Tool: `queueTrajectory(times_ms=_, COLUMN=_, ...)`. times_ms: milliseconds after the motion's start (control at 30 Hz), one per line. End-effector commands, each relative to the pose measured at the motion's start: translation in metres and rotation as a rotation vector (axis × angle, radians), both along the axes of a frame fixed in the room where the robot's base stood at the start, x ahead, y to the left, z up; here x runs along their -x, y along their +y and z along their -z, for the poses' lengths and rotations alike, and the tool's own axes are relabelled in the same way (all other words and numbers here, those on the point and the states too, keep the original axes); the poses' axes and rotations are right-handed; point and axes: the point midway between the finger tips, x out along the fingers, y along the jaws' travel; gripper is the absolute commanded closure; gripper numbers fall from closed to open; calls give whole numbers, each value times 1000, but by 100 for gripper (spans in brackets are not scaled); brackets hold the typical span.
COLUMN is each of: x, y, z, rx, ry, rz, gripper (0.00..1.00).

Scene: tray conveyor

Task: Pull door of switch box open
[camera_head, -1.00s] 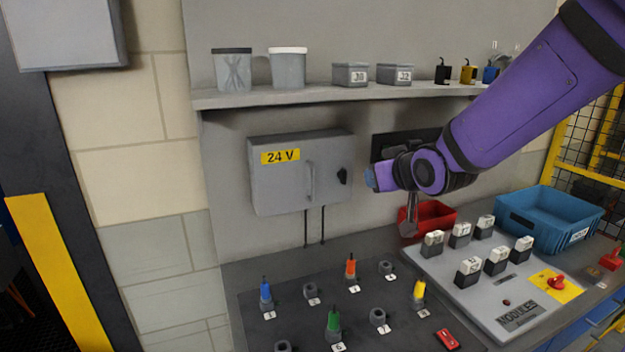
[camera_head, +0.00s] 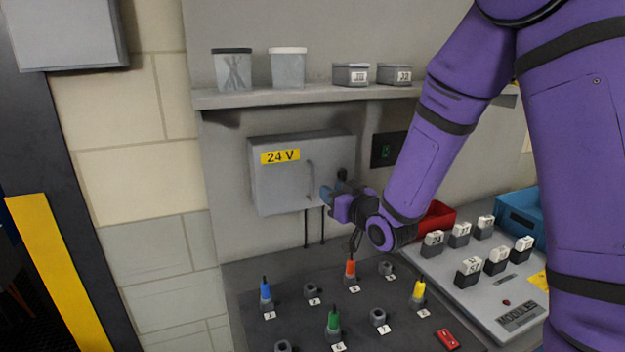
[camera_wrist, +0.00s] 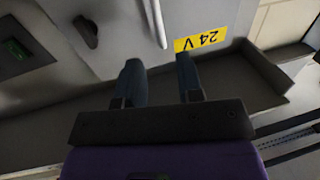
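The grey switch box (camera_head: 275,190) with its yellow 24 V label hangs on the wall panel, its door shut. The door has a vertical grey handle (camera_head: 311,180), and a dark knob (camera_head: 342,174) sits at the box's right side. My gripper (camera_head: 327,194) is just right of and near the handle's lower part. In the wrist view the box appears upside down; the handle (camera_wrist: 155,22) lies ahead of the gap between my two dark fingers (camera_wrist: 158,66). The fingers are apart with nothing between them.
A shelf (camera_head: 290,97) with jars and small boxes runs above the box. Below is a bench with several coloured plugs, such as the orange one (camera_head: 350,270), and a module panel (camera_head: 480,300). A red bin (camera_head: 437,218) stands partly behind my arm.

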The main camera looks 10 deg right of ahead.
Motion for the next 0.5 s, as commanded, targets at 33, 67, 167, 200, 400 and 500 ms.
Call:
queueTrajectory(times_ms=33, x=-7, y=3, z=0, rx=0, ry=-1, rz=-1, gripper=66)
queueTrajectory(times_ms=67, x=-12, y=5, z=0, rx=-1, ry=-2, rz=-1, gripper=66)
queueTrajectory(times_ms=167, x=-29, y=12, z=0, rx=0, ry=-1, rz=-1, gripper=66)
queueTrajectory(times_ms=200, x=-36, y=15, z=0, rx=0, ry=-1, rz=-1, gripper=66)
queueTrajectory(times_ms=400, x=-65, y=27, z=0, rx=-1, ry=1, rz=0, gripper=66)
queueTrajectory(times_ms=500, x=-75, y=31, z=0, rx=0, ry=0, rz=1, gripper=66)
